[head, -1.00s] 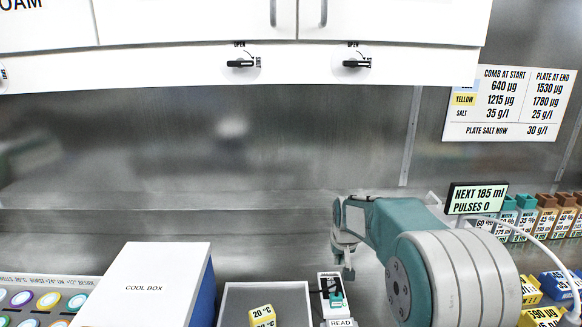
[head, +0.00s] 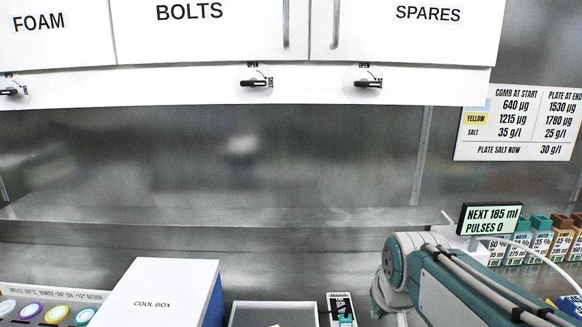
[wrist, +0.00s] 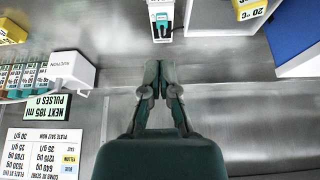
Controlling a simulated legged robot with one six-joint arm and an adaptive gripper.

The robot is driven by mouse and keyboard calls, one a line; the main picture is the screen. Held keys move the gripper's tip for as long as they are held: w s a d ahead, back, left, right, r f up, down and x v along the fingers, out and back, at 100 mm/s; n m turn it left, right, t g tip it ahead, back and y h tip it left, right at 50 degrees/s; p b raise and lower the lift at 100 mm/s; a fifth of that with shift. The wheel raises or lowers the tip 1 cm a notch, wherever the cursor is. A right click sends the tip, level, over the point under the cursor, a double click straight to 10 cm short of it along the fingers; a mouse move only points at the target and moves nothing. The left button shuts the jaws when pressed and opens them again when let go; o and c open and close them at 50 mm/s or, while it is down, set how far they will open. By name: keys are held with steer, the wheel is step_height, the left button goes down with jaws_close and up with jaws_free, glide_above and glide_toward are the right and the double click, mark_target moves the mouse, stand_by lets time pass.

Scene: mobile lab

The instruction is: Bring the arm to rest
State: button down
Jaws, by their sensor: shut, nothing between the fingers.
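My gripper (wrist: 164,78) shows in the wrist view with its fingertips together and nothing between them. It hangs over bare metal surface, apart from the small white reader (wrist: 160,22) beyond its tips. In the head view my arm (head: 450,285) is folded at the lower right, and the gripper itself is out of sight there. The white reader (head: 341,308) stands at the bottom edge, left of the arm.
A cool box (head: 160,295) and a grey tray (head: 273,316) stand left of the arm. A display (head: 490,218) and a row of labelled cartridges (head: 540,240) stand to its right. Cabinets (head: 200,25) hang above.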

steer(key=s+f, duration=0.1)
steer(key=s, duration=1.3)
steer(key=shift+f+t, duration=0.35)
steer(key=shift+t, duration=0.05)
